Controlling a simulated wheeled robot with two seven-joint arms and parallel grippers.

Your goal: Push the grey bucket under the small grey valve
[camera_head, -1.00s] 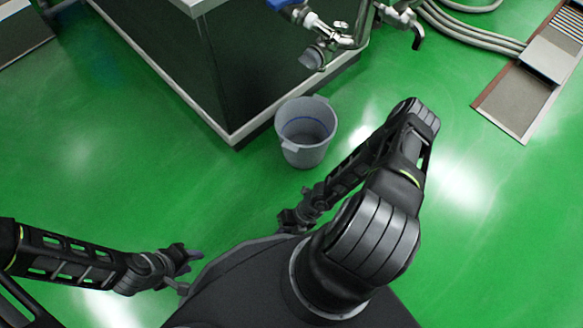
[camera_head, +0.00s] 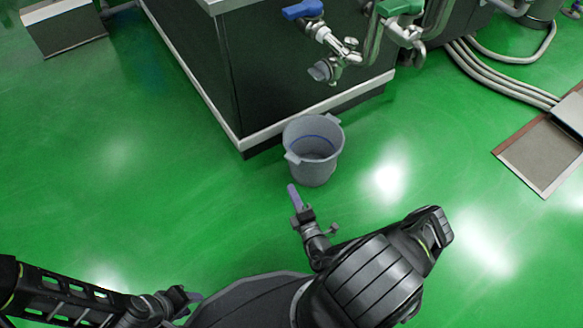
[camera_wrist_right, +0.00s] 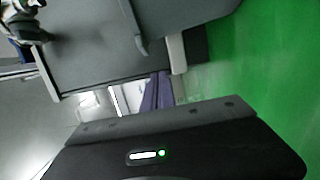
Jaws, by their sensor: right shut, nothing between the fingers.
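The grey bucket (camera_head: 313,170) stands upright and looks empty on the green floor, close to the front base edge of the dark tank. The small grey valve (camera_head: 321,71) sticks out from the tank pipework, above the bucket in the head view. My right gripper (camera_head: 294,196) is shut and empty, its tips just in front of the bucket's near-left side; I cannot tell whether they touch it. In the right wrist view the bucket's grey wall (camera_wrist_right: 190,25) fills the top, beside the fingers (camera_wrist_right: 155,92). My left gripper (camera_head: 192,297) hangs low at left, its jaws unclear.
The dark tank (camera_head: 290,60) has a pale base edge behind the bucket. A blue-handled valve (camera_head: 302,10) and a green-handled valve (camera_head: 400,8) sit on its pipes. Hoses (camera_head: 500,78) and a floor drain (camera_head: 540,160) lie at right. The floor around the bucket is clear.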

